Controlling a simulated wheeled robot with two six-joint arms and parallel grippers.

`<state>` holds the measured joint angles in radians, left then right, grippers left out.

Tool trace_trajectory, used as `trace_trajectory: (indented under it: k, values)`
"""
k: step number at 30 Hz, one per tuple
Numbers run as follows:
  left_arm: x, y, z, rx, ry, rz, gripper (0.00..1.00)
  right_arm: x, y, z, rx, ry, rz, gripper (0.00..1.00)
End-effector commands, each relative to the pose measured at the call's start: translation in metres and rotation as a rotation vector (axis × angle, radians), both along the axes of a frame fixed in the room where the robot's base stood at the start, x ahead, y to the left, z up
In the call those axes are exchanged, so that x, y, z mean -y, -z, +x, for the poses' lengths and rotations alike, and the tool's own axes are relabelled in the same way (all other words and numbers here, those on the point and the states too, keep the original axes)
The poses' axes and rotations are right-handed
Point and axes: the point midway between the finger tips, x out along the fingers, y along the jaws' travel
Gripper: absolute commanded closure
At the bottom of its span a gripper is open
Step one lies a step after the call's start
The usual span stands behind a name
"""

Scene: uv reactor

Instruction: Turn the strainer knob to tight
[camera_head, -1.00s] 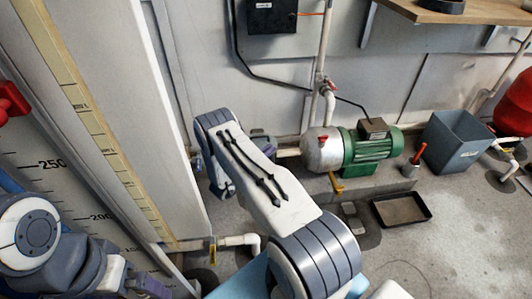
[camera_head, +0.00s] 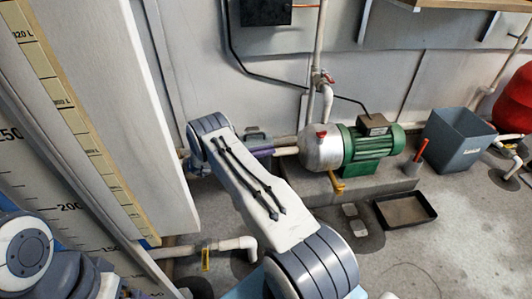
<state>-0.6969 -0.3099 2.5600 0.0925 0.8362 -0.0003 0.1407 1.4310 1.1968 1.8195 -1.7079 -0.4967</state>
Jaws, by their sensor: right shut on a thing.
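My right arm comes up from the bottom and bends near the wall. My right gripper (camera_head: 261,147), grey and purple, is partly hidden behind the arm, left of the pump at the inlet pipe (camera_head: 287,151). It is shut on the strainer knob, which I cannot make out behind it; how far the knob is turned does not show. The pump (camera_head: 321,152) has a silver front end, a small red part on top and a green motor. My left arm shows at the bottom left, with its gripper out of view.
A scaled white tank (camera_head: 60,185) stands at the left. A white elbow pipe (camera_head: 235,243) runs low on the floor. Right of the pump are a grey bin (camera_head: 458,148) and a black tray (camera_head: 405,211). A red-handled valve (camera_head: 327,77) sits on the wall pipe.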

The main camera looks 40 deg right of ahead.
Motion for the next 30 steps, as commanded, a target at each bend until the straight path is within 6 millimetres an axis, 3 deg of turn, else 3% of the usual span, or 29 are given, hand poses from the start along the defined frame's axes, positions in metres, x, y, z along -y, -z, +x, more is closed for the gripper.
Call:
trace_trajectory:
  k: [11, 12, 14, 15, 25, 30]
  values:
    - [0.0, 0.001, 0.0, 0.0, 0.0, 0.0, 0.0, 0.001, 0.001, 0.0, 0.0, 0.003, 0.001, 1.0]
    - [0.0, 0.001, 0.0, 0.0, 0.0, 0.0, 0.0, 0.001, 0.001, 0.0, 0.0, 0.003, 0.001, 0.84]
    - [0.0, 0.001, 0.0, 0.0, 0.0, 0.0, 0.0, 0.001, 0.001, 0.0, 0.0, 0.003, 0.0, 0.61]
    - [0.0, 0.001, 0.0, 0.0, 0.0, 0.0, 0.0, 0.001, 0.001, 0.0, 0.0, 0.003, 0.0, 0.57]
    - [0.0, -0.002, 0.0, 0.0, 0.0, 0.0, 0.0, 0.0, -0.003, 0.0, 0.001, 0.004, 0.0, 0.57]
    - [0.0, -0.019, 0.0, 0.0, 0.0, 0.0, 0.0, 0.001, -0.026, 0.0, 0.001, 0.004, 0.0, 0.57]
